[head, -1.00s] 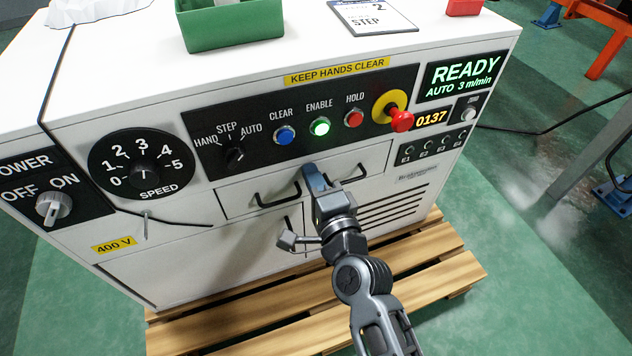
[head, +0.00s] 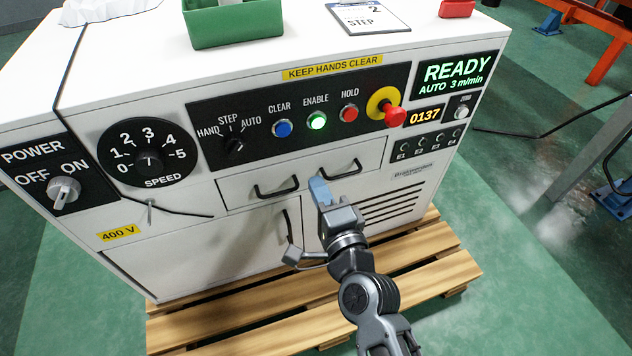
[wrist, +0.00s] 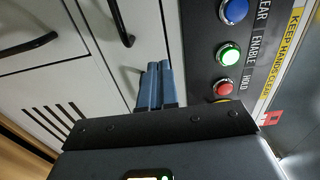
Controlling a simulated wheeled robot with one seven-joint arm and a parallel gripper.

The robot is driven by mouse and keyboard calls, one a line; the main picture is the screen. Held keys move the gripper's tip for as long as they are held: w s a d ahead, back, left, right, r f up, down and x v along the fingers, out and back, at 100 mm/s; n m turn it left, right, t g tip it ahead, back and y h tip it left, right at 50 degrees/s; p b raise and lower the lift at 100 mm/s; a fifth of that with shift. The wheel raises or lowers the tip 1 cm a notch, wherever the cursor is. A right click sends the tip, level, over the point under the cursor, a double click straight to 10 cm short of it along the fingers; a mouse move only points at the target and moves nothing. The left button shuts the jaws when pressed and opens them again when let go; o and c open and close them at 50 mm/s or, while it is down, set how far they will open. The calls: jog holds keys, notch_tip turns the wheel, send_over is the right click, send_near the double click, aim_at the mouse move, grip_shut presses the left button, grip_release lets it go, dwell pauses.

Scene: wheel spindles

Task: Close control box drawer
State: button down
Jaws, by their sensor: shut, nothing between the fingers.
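The control box drawer (head: 300,182) is a wide white front with two black bar handles, just under the black control panel. Its front looks flush or nearly flush with the box; a small gap cannot be ruled out. My gripper (head: 320,190) is in front of the drawer's middle, by the right handle (head: 345,171), with its blue fingers pointing at the front. In the wrist view, the fingers (wrist: 157,86) are together with nothing between them, and the left handle (wrist: 119,22) shows above them. Whether the fingertips touch the drawer cannot be told.
The control panel (head: 262,135) carries buttons and a protruding red emergency knob (head: 393,115). A cabinet door handle (head: 289,227) sits below the drawer. The box stands on a wooden pallet (head: 430,264). A green bin (head: 235,22) and clipboard (head: 368,17) are on top.

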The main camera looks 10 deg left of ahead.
jog(key=v, duration=0.8)
jog(key=shift+s+d+b, duration=0.25)
jog(key=shift+d+b, duration=0.05)
jog(key=shift+b, duration=0.05)
jog(key=s+d+f+n+h, duration=0.35)
jog(key=s+d+h, duration=0.25)
jog(key=s+d, duration=1)
jog(key=s+d+r+n+h, duration=0.2)
jog(key=s+d+r+n, duration=0.25)
jog(key=s, duration=0.35)
jog(key=s+d+r+n+h, duration=0.2)
jog(key=s+d+r+n, duration=0.1)
jog(key=s+d+r, duration=0.4)
notch_tip(320, 180, up, 25)
jog(key=s+a+p, duration=0.1)
jog(key=p, duration=2.5)
jog(key=shift+s+a+p, duration=0.15)
jog(key=shift+a+p, duration=0.05)
jog(key=shift+p, duration=0.1)
